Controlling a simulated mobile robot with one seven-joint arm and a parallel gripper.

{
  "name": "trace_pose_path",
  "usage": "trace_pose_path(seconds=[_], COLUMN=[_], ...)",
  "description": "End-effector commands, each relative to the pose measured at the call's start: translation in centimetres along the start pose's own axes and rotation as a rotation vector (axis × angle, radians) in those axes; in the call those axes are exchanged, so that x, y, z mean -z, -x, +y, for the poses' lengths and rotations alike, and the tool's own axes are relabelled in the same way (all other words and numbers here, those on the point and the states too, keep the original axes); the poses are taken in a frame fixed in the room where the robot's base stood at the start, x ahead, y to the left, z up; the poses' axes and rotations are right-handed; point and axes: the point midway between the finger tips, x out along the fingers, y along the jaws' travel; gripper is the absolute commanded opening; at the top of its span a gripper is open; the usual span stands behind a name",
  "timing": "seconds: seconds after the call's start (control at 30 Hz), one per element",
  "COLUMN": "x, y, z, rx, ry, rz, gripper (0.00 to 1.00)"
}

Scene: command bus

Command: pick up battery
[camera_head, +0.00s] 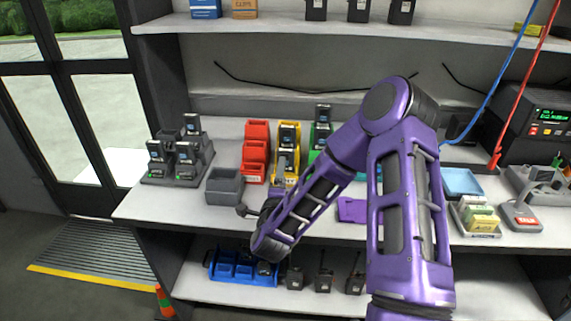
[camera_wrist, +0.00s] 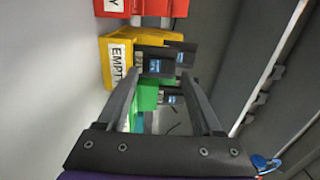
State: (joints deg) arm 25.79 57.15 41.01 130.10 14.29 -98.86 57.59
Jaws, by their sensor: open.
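No single battery stands out for certain. Dark blocks with small blue labels, which may be batteries or radios, show in the wrist view: one (camera_wrist: 157,66) at the yellow bin (camera_wrist: 117,60) marked EMPTY, one behind it, and one (camera_wrist: 172,98) by the green bin (camera_wrist: 148,95). My gripper (camera_wrist: 160,76) is open, its fingers apart on either side of the nearer block in the picture. No contact shows, and I cannot tell the depth between them. In the head view the yellow bin (camera_head: 288,136) holds a dark block, and my forearm hides much of the gripper.
Red bins (camera_head: 256,150) stand left of the yellow one and a grey box (camera_head: 225,184) stands in front. A charger rack (camera_head: 178,160) with several handsets is farther left. A shelf (camera_head: 330,30) runs above the counter. A blue tray (camera_head: 235,267) lies on the lower shelf.

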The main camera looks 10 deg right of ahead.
Motion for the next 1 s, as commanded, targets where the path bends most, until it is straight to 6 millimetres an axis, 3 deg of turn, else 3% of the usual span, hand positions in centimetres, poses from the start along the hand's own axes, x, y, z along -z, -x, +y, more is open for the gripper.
trace_pose_path(seconds=[0.23, 0.53, 0.9, 1.0], x=[0.2, 0.1, 0.1, 0.1], y=[-3.5, -4.0, -3.9, -3.9], z=[-0.2, -0.2, -0.2, -0.2], rx=[0.001, -0.001, -0.001, 0.0], ry=[-0.001, 0.0, 0.0, 0.0], rz=[0.002, 0.001, 0.001, 0.001], gripper=[0.68, 0.68, 0.01, 0.0])
